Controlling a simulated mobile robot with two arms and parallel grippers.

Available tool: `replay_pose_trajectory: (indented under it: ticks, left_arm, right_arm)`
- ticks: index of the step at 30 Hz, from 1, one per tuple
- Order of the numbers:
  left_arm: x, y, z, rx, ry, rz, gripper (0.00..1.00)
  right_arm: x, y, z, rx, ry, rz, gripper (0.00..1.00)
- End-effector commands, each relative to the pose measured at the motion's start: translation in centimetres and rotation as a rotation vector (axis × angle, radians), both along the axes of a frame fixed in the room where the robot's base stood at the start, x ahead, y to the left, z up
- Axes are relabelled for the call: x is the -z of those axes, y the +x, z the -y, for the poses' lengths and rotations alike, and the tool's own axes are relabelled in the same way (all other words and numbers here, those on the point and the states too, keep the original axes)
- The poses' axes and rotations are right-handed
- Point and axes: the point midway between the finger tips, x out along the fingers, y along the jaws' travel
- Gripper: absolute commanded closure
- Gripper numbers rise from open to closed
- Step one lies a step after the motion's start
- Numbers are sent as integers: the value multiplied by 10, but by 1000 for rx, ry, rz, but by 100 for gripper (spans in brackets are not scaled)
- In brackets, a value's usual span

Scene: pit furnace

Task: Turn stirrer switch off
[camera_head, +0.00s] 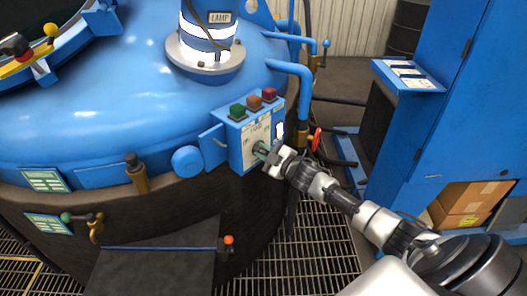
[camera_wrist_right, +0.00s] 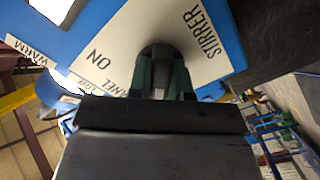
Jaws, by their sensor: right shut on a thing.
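The stirrer switch sits on the front plate of a blue control box (camera_head: 220,137) on the furnace side. In the right wrist view the white label plate (camera_wrist_right: 120,60) reads STIRRER and ON, and the dark rounded switch knob (camera_wrist_right: 160,50) stands out from it. My right gripper (camera_head: 264,152) reaches the plate from the lower right. In the wrist view its two dark green fingers (camera_wrist_right: 161,76) are shut on the knob from both sides. The fingers hide much of the knob, so its setting cannot be told. My left gripper is not in view.
Green (camera_head: 237,111), orange (camera_head: 254,103) and red (camera_head: 269,93) buttons top the box. A blue pipe (camera_head: 292,68) and a red valve handle (camera_head: 316,139) are close to its right. A blue cabinet (camera_head: 455,90) stands further right. Grating (camera_head: 320,235) covers the floor.

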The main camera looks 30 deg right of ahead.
Motion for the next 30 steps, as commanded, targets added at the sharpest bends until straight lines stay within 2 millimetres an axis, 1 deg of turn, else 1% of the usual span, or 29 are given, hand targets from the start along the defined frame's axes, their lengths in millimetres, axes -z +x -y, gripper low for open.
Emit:
replay_pose_trajectory:
  ticks: [3, 4, 6, 9, 16, 20, 23, 30]
  left_arm:
    - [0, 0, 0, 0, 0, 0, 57]
    - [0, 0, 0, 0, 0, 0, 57]
    - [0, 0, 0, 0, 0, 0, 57]
    - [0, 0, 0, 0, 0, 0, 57]
    - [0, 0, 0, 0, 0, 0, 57]
    - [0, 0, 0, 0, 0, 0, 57]
    - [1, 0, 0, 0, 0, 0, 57]
    - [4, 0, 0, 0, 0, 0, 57]
  right_arm:
    - [1, 0, 0, -1, -5, 0, 100]
    - [1, 0, 0, -1, -5, 0, 79]
    - [1, 0, 0, -1, -5, 0, 69]
    - [1, 0, 0, -1, -4, 0, 55]
    - [0, 0, 0, -1, -2, 0, 55]
    - [1, -7, 2, -1, -2, -2, 55]
    - [2, -20, 5, -1, -2, -3, 55]
    - [3, -65, 16, -2, -3, -4, 55]
